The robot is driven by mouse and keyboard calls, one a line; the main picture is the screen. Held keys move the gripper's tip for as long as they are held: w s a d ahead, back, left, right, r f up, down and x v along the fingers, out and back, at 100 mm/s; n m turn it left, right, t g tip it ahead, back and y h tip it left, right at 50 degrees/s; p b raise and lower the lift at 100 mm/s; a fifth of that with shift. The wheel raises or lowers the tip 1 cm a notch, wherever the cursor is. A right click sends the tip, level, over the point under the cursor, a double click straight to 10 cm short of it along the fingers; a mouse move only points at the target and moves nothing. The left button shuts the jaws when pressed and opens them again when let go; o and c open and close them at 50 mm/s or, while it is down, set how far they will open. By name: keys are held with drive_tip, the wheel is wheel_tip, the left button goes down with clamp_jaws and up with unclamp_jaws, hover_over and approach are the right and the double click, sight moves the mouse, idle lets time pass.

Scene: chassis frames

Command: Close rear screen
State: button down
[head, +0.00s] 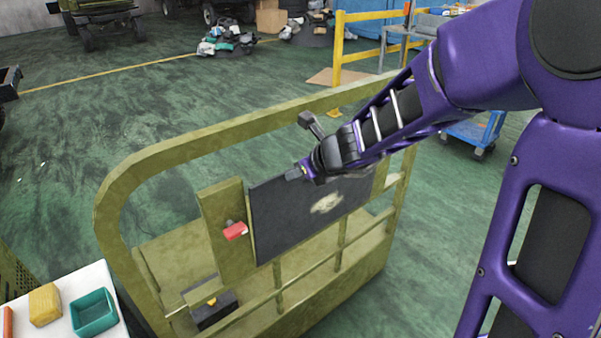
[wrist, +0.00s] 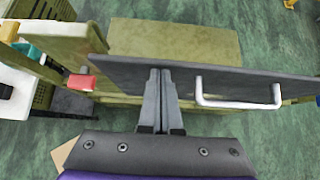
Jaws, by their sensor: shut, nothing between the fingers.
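The rear screen is a flat dark panel (head: 290,226) with a worn pale patch, upright in an olive metal frame (head: 150,162). In the wrist view the screen (wrist: 215,72) is seen from above, with a white bar handle (wrist: 238,103) on the side facing my wrist. Its left edge is close to an olive post (head: 219,215) with a red catch (head: 235,231). I cannot tell whether the edge is flush with the post. My gripper (head: 291,173) is shut and empty at the screen's upper part. Its fingertips (wrist: 160,73) are left of the handle; contact is unclear.
A white table (head: 62,292) with a yellow block (head: 44,304) and a teal bin (head: 94,312) stands at the lower left. A blue cart (head: 474,131) and yellow railing (head: 345,45) stand behind at right. Green floor beyond the frame is open.

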idle(0.4)
drive_tip(key=shift+w+a+r+p, duration=0.25)
drive_tip(key=shift+w+a+p, duration=0.2)
drive_tip(key=shift+w+a, duration=0.35)
drive_tip(key=shift+w+d, duration=0.1)
